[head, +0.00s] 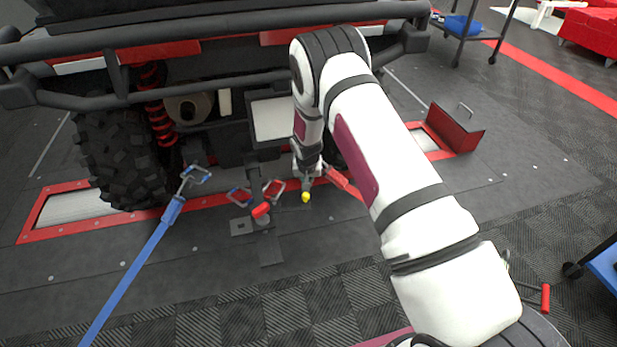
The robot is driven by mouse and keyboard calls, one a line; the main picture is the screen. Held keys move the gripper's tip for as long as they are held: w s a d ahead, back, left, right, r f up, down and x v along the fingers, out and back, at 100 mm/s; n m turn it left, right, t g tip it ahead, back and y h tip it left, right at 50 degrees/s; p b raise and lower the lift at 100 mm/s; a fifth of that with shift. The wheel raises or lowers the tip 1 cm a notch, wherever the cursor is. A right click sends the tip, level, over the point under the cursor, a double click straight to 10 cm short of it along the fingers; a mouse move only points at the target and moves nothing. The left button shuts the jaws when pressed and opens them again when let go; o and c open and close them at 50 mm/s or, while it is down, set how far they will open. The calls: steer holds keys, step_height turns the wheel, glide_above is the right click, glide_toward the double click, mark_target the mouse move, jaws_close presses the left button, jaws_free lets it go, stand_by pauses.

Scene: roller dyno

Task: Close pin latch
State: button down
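The black hitch post (254,182) stands at the middle, below the vehicle's rear. A red-ended handle (261,210) sits at its foot; I cannot tell for certain whether it is the pin latch. Red-and-metal hooks or shackles (275,188) lie beside the post. My gripper (306,182) points down just right of the post, apart from the red-ended handle in the picture. A small yellow tip (305,197) shows at its lower end; I cannot tell whether it belongs to the gripper. The fingers are too small and dark to read.
The vehicle's bumper (210,30) and left tyre (123,155) are close behind. A blue strap (132,272) with a metal hook runs tight at left. A red bracket (455,130) stands at right. The floor (230,315) in front is clear.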

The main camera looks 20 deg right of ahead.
steer(key=shift+s+a, duration=0.1)
steer(key=shift+s, duration=0.3)
steer(key=shift+s+m, duration=0.35)
steer(key=shift+m, duration=0.05)
steer(key=shift+s, duration=0.15)
steer(key=shift+s+a+m+h+b, duration=0.15)
steer(key=shift+s+m+h+b, duration=0.35)
steer(key=shift+s+m, duration=0.5)
steer(key=s+a+m+g+h, duration=0.1)
steer(key=s+a+m+g, duration=0.2)
steer(key=s+a+m, duration=0.6)
steer(key=shift+s+m+g+h, duration=0.3)
steer(key=shift+m+g+h, duration=0.1)
steer(key=shift+m, duration=1.1)
